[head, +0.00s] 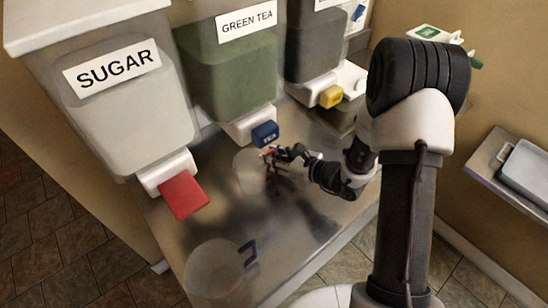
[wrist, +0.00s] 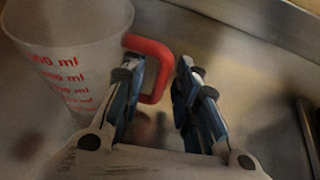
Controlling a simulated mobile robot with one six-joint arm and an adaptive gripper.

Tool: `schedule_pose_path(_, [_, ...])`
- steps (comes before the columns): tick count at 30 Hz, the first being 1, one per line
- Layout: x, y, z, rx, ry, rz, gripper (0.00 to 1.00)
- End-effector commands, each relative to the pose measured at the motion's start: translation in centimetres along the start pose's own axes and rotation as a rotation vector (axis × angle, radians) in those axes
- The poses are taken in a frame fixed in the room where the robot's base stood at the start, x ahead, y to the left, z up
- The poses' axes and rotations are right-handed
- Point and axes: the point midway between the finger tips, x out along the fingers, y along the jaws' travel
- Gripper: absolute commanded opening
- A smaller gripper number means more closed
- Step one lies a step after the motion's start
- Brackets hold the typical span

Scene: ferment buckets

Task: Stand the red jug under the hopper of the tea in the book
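The red jug (head: 249,172), a clear cup with red markings and a red handle, stands upright on the metal counter, just below and in front of the blue lever of the green tea hopper (head: 233,70). In the wrist view the jug (wrist: 70,55) is at the left, its red handle (wrist: 158,75) reaching between my fingers. My gripper (wrist: 160,95) is open, with a gap between the handle and the right finger. In the head view my gripper (head: 272,156) is at the jug's right side. I cannot read any book page.
The sugar hopper (head: 125,100) with a red lever is at the left. A dark hopper (head: 312,45) with a yellow lever is at the right, its label cut off. A blue-handled jug (head: 213,272) stands at the counter's front. A tray (head: 528,172) lies on a side shelf.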

Motion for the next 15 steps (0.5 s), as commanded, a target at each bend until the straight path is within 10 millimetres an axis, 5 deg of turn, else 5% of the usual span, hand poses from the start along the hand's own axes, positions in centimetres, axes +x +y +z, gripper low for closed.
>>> schedule_pose_path(5, [-1.4,-0.1,0.4,0.002,0.001,-0.003,0.29])
schedule_pose_path(15, [-8.7,-0.2,0.5,0.003,0.0,-0.005,0.29])
